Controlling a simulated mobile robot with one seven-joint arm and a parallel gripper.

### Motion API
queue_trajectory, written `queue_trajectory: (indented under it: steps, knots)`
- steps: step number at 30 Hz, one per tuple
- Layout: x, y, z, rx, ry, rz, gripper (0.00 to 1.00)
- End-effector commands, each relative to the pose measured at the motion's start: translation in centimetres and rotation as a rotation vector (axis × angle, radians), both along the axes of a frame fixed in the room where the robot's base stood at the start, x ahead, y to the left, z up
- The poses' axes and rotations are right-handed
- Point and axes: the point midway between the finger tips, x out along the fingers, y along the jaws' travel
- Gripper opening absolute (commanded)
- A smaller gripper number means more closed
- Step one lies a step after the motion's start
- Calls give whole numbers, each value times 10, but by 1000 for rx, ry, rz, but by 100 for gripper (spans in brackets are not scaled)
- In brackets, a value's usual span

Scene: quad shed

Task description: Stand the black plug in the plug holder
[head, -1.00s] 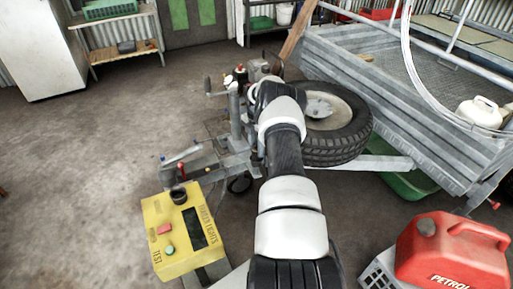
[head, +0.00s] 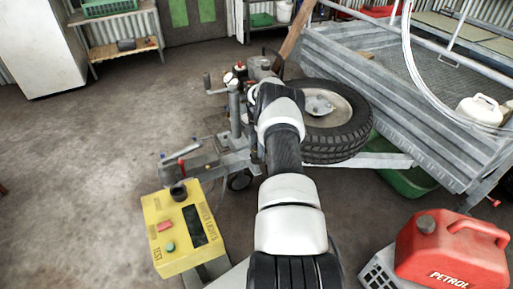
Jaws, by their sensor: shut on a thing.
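My arm reaches forward over the trailer's drawbar, and its far end (head: 272,98) is beside the spare wheel. My gripper is hidden beyond the arm's last visible links, so its fingers and anything between them do not show. I cannot make out the black plug. I also cannot pick out the plug holder with certainty among the small parts around the grey drawbar (head: 205,162). A yellow test box (head: 168,233) stands at the lower left, with a black round socket (head: 179,192) on its top face.
The spare wheel (head: 335,118) lies against the trailer (head: 400,105), close to the right of my arm. An upright jockey-wheel post (head: 234,115) stands just left of it. A red petrol can (head: 450,252) is at the lower right. The floor (head: 90,160) at left is clear.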

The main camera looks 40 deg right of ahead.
Motion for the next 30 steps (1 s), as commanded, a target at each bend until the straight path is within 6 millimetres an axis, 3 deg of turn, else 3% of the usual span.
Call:
queue_trajectory:
  steps: [8, 9, 12, 18, 22, 30]
  knots:
    - [0, 0, -4, -1, -1, 0, 8]
    - [1, 0, -4, -1, -1, 0, 37]
    - [0, 0, -4, -1, -1, 0, 54]
    - [0, 0, -4, -1, -1, 0, 54]
    - [0, 0, -4, 0, 0, 0, 72]
    - [0, 0, -4, 0, 0, 0, 72]
